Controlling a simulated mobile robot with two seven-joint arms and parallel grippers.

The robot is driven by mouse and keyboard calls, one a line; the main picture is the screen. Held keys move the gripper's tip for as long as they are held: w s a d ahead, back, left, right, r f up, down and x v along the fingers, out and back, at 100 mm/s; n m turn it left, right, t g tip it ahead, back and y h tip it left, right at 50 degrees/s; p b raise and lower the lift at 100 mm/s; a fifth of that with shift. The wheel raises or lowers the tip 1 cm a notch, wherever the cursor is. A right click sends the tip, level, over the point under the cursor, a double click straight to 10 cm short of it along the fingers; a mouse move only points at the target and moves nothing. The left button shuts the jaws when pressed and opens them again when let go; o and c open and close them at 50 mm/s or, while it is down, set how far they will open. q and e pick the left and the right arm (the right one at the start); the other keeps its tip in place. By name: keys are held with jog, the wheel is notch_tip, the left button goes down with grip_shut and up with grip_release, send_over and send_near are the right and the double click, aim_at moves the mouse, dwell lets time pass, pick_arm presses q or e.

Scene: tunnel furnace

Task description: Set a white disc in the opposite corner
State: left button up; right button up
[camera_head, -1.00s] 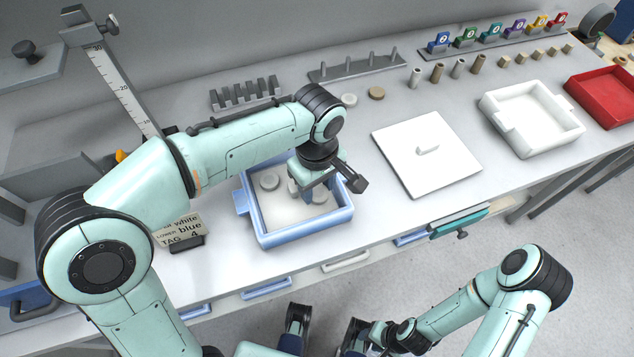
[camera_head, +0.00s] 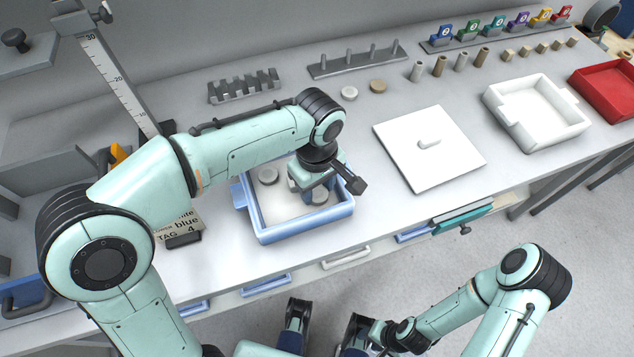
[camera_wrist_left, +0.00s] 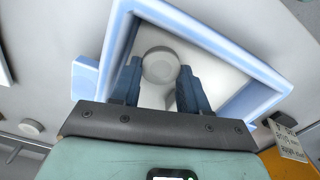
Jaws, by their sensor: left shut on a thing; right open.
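A blue-rimmed tray (camera_head: 300,232) with a pale floor sits on the bench. A second white disc (camera_head: 318,195) is toward the tray's right side, at my left gripper (camera_head: 312,190). In the left wrist view this disc (camera_wrist_left: 160,67) shows between the blue fingers of the left gripper (camera_wrist_left: 160,85), which is shut on it. My right gripper (camera_head: 366,340) is open and empty in front of the bench, low in the head view.
A white lid (camera_head: 430,150) with a handle lies right of the tray. A tag plate (camera_head: 180,225) stands left of it. A white disc (camera_head: 349,93) and a tan disc (camera_head: 378,87) lie behind. A white tray (camera_head: 540,115) and a red tray (camera_head: 610,95) are further right.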

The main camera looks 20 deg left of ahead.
pick_arm(q)
jog(key=shift+f, duration=0.25)
pick_arm(e)
jog(key=shift+f, duration=0.1)
dwell(0.3)
pick_arm(q)
jog(key=o, duration=1.1)
jog(key=shift+r, duration=0.45)
notch_tip(320, 180, up, 13)
jog(key=p, duration=0.3)
jog(key=shift+f, duration=0.2)
pick_arm(e)
notch_tip(320, 180, up, 3)
jog(key=shift+s+r, duration=0.1)
